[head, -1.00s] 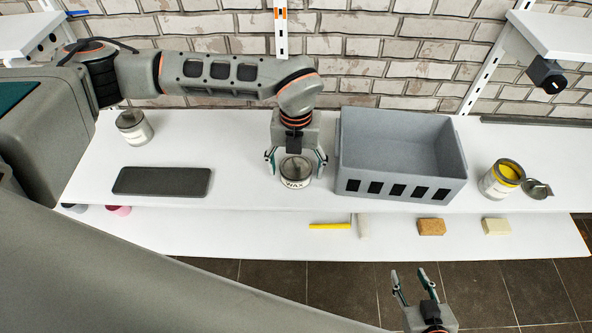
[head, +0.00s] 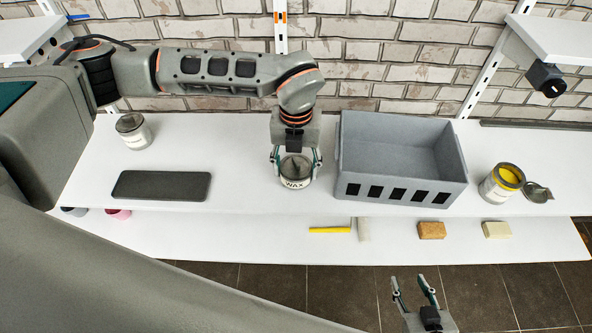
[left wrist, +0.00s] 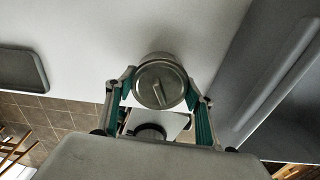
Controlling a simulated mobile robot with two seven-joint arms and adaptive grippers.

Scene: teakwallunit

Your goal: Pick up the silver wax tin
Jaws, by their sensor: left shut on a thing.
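The silver wax tin (head: 295,182) has a label reading WAX and stands upright on the white upper shelf, just left of the grey crate. My left gripper (head: 297,163) comes down over it from above, with its fingers shut on the tin's two sides. In the left wrist view the tin's round metal lid (left wrist: 160,84) lies between the two green-padded fingers (left wrist: 160,100). My right gripper (head: 415,293) is at the bottom of the head view, away from the shelves; its fingers are apart with nothing between them.
The grey crate (head: 352,172) stands close to the right of the tin. A dark tray (head: 161,185) and a lidded tin (head: 134,132) are to the left. An open yellow paint tin (head: 497,188) stands right. A yellow stick (head: 330,230) and blocks lie on the lower shelf.

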